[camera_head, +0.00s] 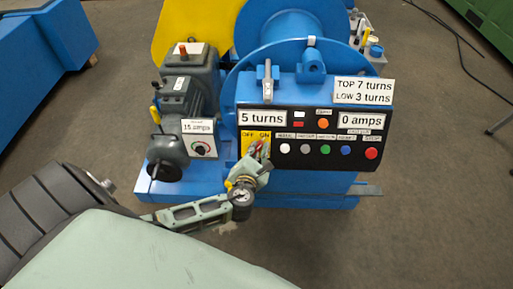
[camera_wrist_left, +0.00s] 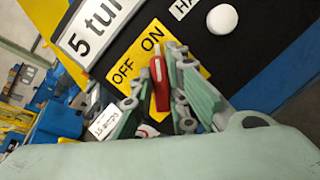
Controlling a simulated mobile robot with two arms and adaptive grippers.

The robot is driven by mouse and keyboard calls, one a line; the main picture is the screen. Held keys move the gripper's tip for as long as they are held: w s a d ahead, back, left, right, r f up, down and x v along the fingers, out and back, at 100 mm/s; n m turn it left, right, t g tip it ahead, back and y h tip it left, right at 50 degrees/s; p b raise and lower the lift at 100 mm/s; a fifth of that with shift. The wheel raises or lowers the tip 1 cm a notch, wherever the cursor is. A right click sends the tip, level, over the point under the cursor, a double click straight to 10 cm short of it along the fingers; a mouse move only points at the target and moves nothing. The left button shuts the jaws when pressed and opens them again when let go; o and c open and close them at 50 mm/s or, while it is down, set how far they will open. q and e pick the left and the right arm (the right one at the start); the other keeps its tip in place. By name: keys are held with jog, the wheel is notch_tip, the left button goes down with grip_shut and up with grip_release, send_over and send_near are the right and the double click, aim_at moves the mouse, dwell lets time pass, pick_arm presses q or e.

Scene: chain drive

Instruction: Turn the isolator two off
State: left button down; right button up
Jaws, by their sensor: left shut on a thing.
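The isolator is a yellow plate (camera_head: 247,137) marked OFF and ON at the left end of the black control panel. Its red handle (camera_wrist_left: 158,85) shows in the left wrist view and points toward the ON side. My left gripper (camera_head: 258,150) comes in from below, in front of the plate. In the left wrist view its fingers (camera_wrist_left: 157,75) stand on both sides of the red handle and are shut on it. The gripper hides part of the plate in the head view. My right gripper is in neither view.
The panel (camera_head: 330,153) has several buttons right of the isolator, including a red one (camera_head: 371,153), and readouts "5 turns" (camera_head: 262,118) and "0 amps" (camera_head: 361,121). A grey motor and a "15 amps" dial box (camera_head: 200,146) stand left. The floor at right is mostly clear.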

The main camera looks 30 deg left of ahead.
pick_arm(q)
jog(key=n+y, duration=0.1)
jog(key=n, duration=0.3)
jog(key=shift+n, duration=0.4)
jog(key=n+y, duration=0.1)
jog(key=n, duration=0.4)
jog(key=shift+a+g+b, duration=0.1)
jog(key=shift+g+b, duration=0.2)
jog(key=shift+b, duration=0.1)
jog(key=n+y, duration=0.1)
jog(key=n, duration=0.4)
jog(key=shift+s+a+g, duration=0.1)
jog(key=shift+g, duration=0.3)
jog(key=shift+s+n+g+y+b, duration=0.1)
jog(key=shift+n+g+y+b, duration=0.35)
jog(key=shift+n, duration=1.75)
jog(key=c, duration=1.7)
grip_release()
